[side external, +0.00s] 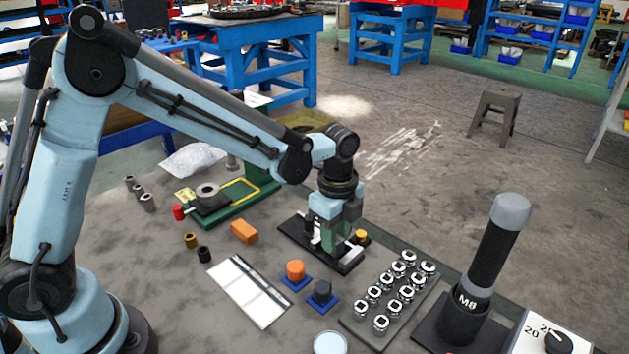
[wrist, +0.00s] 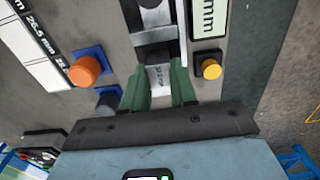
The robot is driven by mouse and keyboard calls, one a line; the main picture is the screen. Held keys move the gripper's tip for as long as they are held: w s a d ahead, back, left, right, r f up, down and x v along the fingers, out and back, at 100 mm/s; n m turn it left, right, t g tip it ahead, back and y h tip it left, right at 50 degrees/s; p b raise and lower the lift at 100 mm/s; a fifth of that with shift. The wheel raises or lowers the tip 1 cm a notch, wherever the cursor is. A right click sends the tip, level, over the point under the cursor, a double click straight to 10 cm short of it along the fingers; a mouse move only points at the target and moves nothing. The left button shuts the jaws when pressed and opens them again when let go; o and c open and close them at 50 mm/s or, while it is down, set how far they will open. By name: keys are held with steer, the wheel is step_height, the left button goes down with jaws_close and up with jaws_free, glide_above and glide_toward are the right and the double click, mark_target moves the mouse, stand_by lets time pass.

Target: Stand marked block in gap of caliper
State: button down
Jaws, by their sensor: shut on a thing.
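My gripper (side external: 334,240) points down over the caliper with green fingers. In the wrist view the gripper (wrist: 160,84) is shut on a small silver block with dark marking, the marked block (wrist: 159,76). The caliper has a black base (side external: 351,266); its metal parts (wrist: 183,32), a display (wrist: 209,16) and a yellow button (wrist: 211,69) show in the wrist view. The block is in line with the caliper's metal parts. I cannot tell whether it touches them or the base. The fingers hide the block in the side view.
A white panelled card (side external: 249,291) lies left of the caliper. A tray of several round metal pieces (side external: 388,300) and a tall M8 cylinder (side external: 487,255) stand right. An orange block (side external: 244,231) lies behind the card.

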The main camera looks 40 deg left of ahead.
steer(key=shift+f, duration=0.1)
steer(key=c, duration=0.9)
jaws_free()
step_height(320, 180, up, 12)
steer(key=shift+s+a+f+n+t, duration=0.15)
steer(key=shift+s+a+n+t, duration=1.05)
steer(key=shift+s+a+n, duration=1.25)
steer(key=shift+s+a+f+n+t, duration=0.1)
steer(key=shift+s+a+n+t, duration=1.3)
steer(key=shift+n, duration=2.15)
steer(key=shift+s+a+f+n+t, duration=0.15)
steer(key=shift+s+a+n+t, duration=0.95)
steer(key=shift+s+n, duration=1.6)
steer(key=shift+w+n, duration=0.3)
